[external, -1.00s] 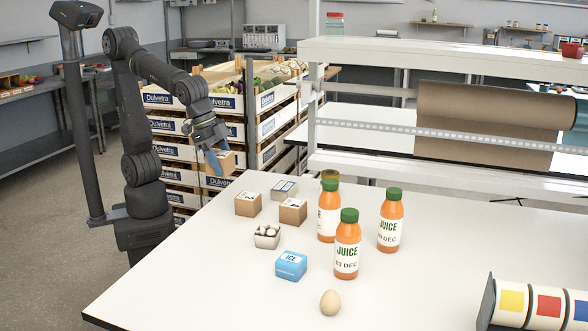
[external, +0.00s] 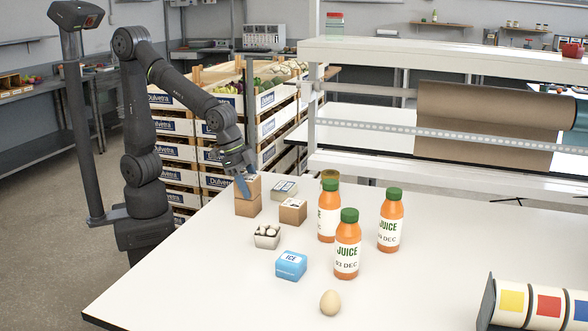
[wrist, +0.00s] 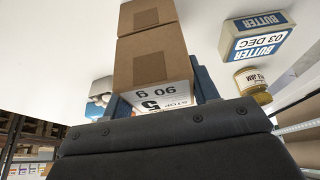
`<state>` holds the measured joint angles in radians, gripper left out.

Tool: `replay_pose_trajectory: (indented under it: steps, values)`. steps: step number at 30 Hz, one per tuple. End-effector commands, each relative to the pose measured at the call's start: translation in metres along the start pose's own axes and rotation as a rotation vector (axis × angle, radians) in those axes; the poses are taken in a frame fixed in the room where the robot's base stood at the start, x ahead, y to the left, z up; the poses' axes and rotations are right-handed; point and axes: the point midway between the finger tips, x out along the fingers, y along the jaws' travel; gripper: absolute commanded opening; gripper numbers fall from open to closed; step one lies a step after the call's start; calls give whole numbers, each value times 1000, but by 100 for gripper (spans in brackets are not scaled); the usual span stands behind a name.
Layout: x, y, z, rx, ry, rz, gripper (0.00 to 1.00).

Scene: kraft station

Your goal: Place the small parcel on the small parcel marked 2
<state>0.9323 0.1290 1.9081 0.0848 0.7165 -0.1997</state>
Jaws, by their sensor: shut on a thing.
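A small brown parcel (external: 254,185) is between the blue fingers of my gripper (external: 243,184). In the wrist view this held parcel (wrist: 153,58) shows a white printed label on its near side. It is directly above another small brown parcel (external: 247,208) on the table, roughly lined up with it. The two look touching or very nearly so. The lower parcel also shows in the wrist view (wrist: 146,16); its top label is hidden now. Another small parcel with a white top label (external: 292,212) stands to the right.
A butter box (external: 284,188), a small carton of eggs (external: 267,237), a blue ice box (external: 291,266), several juice bottles (external: 347,250) and an egg (external: 330,303) stand nearby. Stacked crates (external: 200,150) are behind. The table's front left is clear.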

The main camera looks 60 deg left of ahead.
Motion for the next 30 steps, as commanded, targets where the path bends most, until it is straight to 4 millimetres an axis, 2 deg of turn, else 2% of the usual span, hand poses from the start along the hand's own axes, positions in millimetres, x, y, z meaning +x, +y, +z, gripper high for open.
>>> replay_pose_trajectory:
  steps: [7,8,11,22,26,30]
  values:
    - [3,0,1,0,-1,0,30]
    - [3,0,1,0,0,0,58]
    - [2,0,1,0,0,0,76]
    - [-3,0,-1,0,2,0,76]
    - [-19,0,-1,0,5,1,76]
    - [-46,0,-2,1,7,1,76]
